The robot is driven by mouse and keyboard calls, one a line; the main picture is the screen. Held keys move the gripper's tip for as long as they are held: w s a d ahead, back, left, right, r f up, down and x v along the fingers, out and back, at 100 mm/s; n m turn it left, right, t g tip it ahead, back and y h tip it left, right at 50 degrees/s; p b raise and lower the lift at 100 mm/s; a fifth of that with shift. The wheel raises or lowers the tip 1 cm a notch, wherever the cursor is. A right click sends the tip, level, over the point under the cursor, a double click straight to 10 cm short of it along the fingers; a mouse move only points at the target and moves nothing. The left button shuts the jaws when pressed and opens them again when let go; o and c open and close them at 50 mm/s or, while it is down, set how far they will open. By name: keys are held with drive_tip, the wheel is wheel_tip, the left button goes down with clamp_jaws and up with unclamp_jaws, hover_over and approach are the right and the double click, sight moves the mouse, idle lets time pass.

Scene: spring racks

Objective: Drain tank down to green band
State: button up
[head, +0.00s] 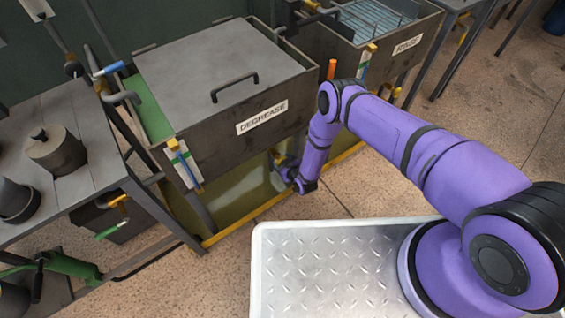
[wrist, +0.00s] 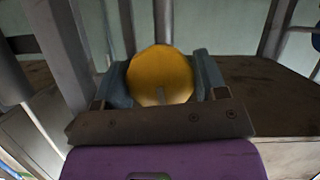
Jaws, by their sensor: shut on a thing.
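The DEGREASE tank (head: 215,125) is a dark metal tank under a grey lid with a black handle. Green liquid (head: 148,108) shows in the gap at its left end. A level gauge (head: 185,165) with coloured bands is on its front left corner; its reading is too small to tell. My gripper (head: 285,168) is low under the tank's front, partly hidden by my arm. In the wrist view my gripper (wrist: 162,85) is shut on a round yellow knob (wrist: 160,72), with a finger on each side.
The RINSE tank (head: 385,45) stands at the back right with its own gauge. A side table (head: 60,170) with dark weights is at the left. A yellow-edged tray of murky liquid (head: 240,195) lies under the DEGREASE tank. Tank legs (wrist: 75,50) stand close around my gripper.

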drive_tip(key=n+t+h, duration=0.1)
drive_tip(key=n, duration=0.1)
drive_tip(key=shift+a+n+h, duration=0.1)
drive_tip(key=shift+n+h, duration=0.2)
drive_tip(key=shift+n, duration=0.1)
drive_tip(key=shift+n+t+h, duration=0.4)
drive_tip(key=shift+n+t, duration=0.3)
drive_tip(key=shift+n, duration=0.4)
drive_tip(key=o, duration=0.9)
drive_tip(key=v, duration=1)
drive_tip(key=shift+s, duration=0.4)
